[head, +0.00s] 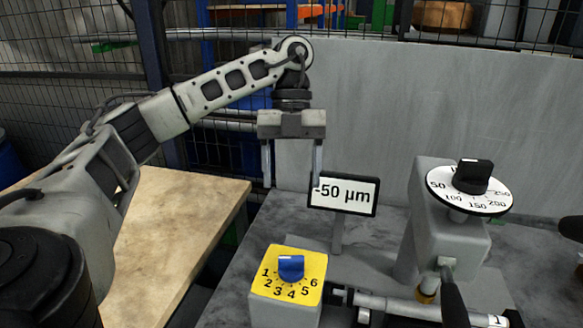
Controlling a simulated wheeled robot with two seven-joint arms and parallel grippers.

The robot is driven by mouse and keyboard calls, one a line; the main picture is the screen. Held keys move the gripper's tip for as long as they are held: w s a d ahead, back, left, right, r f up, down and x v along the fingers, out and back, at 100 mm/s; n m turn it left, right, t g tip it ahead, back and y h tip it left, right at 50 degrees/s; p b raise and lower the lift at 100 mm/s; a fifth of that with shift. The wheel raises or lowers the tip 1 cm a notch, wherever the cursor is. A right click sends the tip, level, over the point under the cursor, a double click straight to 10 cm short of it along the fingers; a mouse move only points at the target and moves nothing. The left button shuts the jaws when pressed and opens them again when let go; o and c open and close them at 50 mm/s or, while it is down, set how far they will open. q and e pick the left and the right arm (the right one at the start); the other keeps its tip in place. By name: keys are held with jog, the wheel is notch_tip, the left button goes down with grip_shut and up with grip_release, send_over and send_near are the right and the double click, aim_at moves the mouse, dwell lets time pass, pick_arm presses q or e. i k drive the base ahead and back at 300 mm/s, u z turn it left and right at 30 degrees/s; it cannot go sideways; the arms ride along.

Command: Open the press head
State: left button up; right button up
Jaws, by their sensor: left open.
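A grey upright machine head (440,225) stands at the right on the grey machine bed, with a round white dial (482,203) and black knob (472,177) on top. I cannot tell for sure that this is the press head. A black lever or handle (454,300) hangs at its front, beside a horizontal metal shaft (395,306). My left gripper (292,182) points down with its two fingers apart and empty. It hangs left of the "-50 µm" display (344,194), above and behind the yellow dial box. My right gripper does not show.
A yellow-topped box (289,275) with a blue knob (291,267) and numbers 1 to 6 stands at the front. A wooden table (165,235) is at the left. A grey panel (430,105) and wire fence rise behind. A dark shape cuts the right edge.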

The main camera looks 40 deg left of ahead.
aim_at(447, 250)
jog(key=k, duration=1)
